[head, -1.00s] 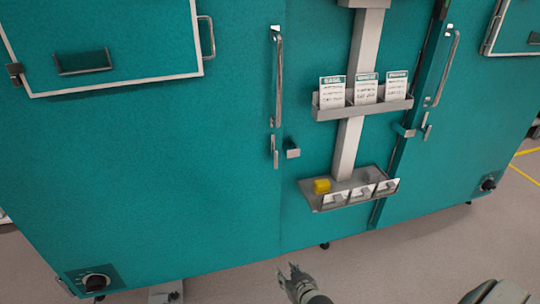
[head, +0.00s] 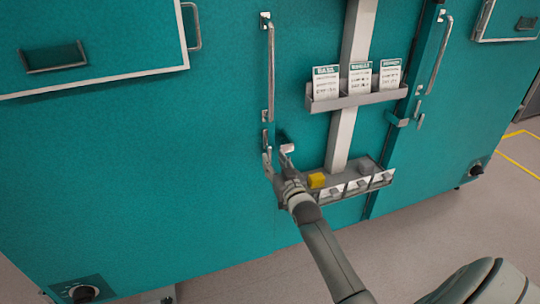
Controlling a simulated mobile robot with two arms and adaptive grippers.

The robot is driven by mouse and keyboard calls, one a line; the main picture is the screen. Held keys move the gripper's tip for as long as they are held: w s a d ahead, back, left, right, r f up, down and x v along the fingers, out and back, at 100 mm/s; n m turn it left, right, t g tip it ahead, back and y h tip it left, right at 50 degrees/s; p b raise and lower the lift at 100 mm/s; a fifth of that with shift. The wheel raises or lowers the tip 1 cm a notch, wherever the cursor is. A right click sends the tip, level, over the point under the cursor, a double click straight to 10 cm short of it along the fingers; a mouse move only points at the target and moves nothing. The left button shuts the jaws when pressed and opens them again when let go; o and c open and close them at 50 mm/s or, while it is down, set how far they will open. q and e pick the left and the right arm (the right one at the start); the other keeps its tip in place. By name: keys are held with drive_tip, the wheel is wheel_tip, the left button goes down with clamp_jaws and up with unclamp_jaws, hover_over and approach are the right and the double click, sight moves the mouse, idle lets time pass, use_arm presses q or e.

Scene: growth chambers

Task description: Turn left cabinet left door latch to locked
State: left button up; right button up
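The teal left door (head: 150,150) fills the left of the head view and looks closed. Its long vertical metal handle (head: 270,70) is near its right edge. Below the handle is a small metal latch (head: 265,138), its lower part covered by my gripper. A small block-shaped catch (head: 286,146) sits just right of it. My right gripper (head: 277,162) is at the latch with its fingers spread, one at the latch's lower end and one near the catch. I cannot tell whether the fingers touch either part. My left gripper is not in view.
A shelf with printed cards (head: 352,99) and a lower tray (head: 342,196) holding a yellow block (head: 316,180) and grey blocks hang right of the latch. A second door handle (head: 439,65) is further right. Dials (head: 83,293) sit low on the cabinets. The floor in front is clear.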

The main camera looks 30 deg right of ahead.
sight(270, 154)
drive_tip(key=shift+x, duration=2.2)
drive_tip(key=shift+c, duration=0.3)
clamp_jaws()
